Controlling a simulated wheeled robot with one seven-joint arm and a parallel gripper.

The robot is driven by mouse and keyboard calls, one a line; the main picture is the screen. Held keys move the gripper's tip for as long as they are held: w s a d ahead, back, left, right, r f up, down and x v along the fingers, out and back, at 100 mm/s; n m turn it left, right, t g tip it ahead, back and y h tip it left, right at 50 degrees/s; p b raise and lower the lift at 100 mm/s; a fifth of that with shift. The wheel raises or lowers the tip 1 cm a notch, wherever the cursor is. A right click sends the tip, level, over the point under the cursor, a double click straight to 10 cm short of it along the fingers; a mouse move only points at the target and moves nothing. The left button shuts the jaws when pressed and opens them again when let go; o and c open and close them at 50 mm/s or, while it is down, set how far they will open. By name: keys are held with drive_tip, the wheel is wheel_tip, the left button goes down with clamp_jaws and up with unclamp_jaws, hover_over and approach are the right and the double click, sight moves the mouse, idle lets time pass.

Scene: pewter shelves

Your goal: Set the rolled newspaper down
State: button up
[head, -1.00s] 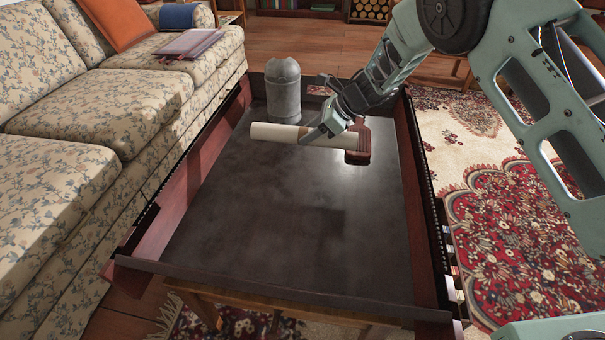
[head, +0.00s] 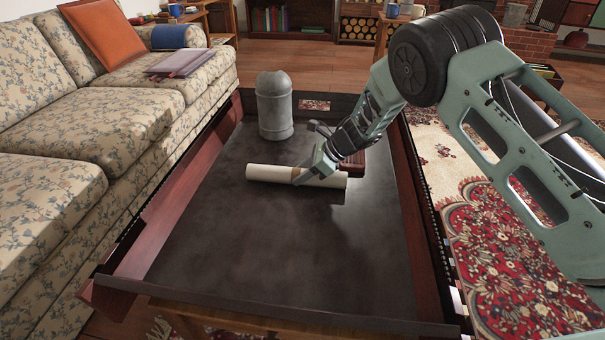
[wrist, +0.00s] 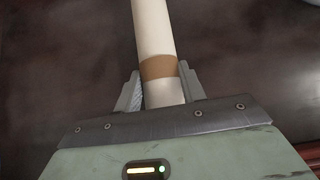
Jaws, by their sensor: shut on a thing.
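The rolled newspaper (head: 268,173) is a pale cream tube with a tan band, lying level across the picture in the head view. My gripper (head: 308,177) is shut on it around the banded middle. In the wrist view the newspaper (wrist: 152,30) runs up between my two fingers (wrist: 158,88), with the tan band (wrist: 158,68) just beyond them. The newspaper is at or very near the dark tabletop (head: 250,255); I cannot tell whether it touches.
A grey domed canister (head: 274,108) stands behind the newspaper. A reddish-brown object (head: 352,163) is partly hidden behind my gripper. The table has raised edges (head: 270,312). The front of the tabletop is clear. A floral sofa (head: 60,190) runs along the left.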

drive_tip(key=shift+f, duration=0.1)
drive_tip(key=o, duration=1.2)
drive_tip(key=shift+c, duration=0.2)
